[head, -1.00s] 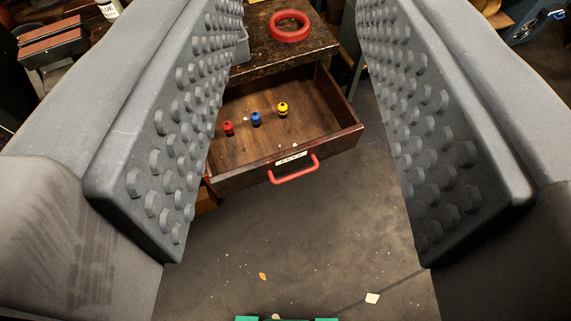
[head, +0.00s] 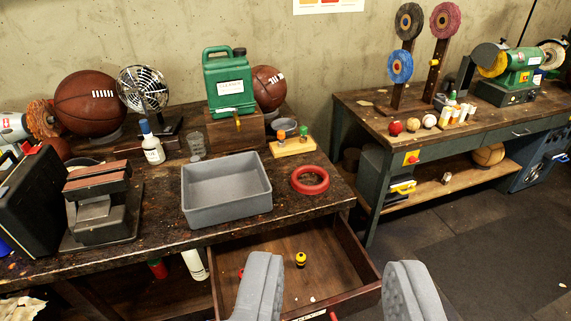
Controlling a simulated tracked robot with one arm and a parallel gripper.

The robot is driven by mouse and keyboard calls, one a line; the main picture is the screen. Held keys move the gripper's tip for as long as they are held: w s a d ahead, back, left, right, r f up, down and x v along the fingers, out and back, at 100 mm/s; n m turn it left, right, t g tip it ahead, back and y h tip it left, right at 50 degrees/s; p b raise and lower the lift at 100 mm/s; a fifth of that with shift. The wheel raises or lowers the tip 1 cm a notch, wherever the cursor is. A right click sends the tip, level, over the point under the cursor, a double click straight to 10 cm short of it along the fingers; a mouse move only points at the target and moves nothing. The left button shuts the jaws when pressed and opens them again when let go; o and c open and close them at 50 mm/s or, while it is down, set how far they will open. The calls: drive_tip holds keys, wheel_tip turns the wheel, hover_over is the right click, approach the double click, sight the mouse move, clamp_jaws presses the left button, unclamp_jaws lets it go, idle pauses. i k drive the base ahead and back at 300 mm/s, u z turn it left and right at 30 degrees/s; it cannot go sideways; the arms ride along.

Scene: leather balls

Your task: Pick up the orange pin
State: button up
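The orange pin (head: 281,136) stands upright on a small light wooden block (head: 292,147) on the workbench, in the middle of the head view. A green pin (head: 304,131) stands next to it on the same block. My gripper (head: 334,270) is open and empty at the bottom of the view. Its two grey padded fingers are wide apart, lower in the picture than the orange pin and in front of the open drawer (head: 352,248). The left finger hides part of the drawer.
A grey bin (head: 227,190) and a red ring (head: 310,180) lie in front of the block. A green canister (head: 229,85) on a wooden box and a leather ball (head: 269,88) stand behind it. A yellow pin (head: 300,259) stands in the drawer. Dark floor is free at right.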

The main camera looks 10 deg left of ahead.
sight(281, 134)
drive_tip(key=z, duration=0.3)
drive_tip(key=i, duration=1.6)
drive_tip(key=u, duration=0.7)
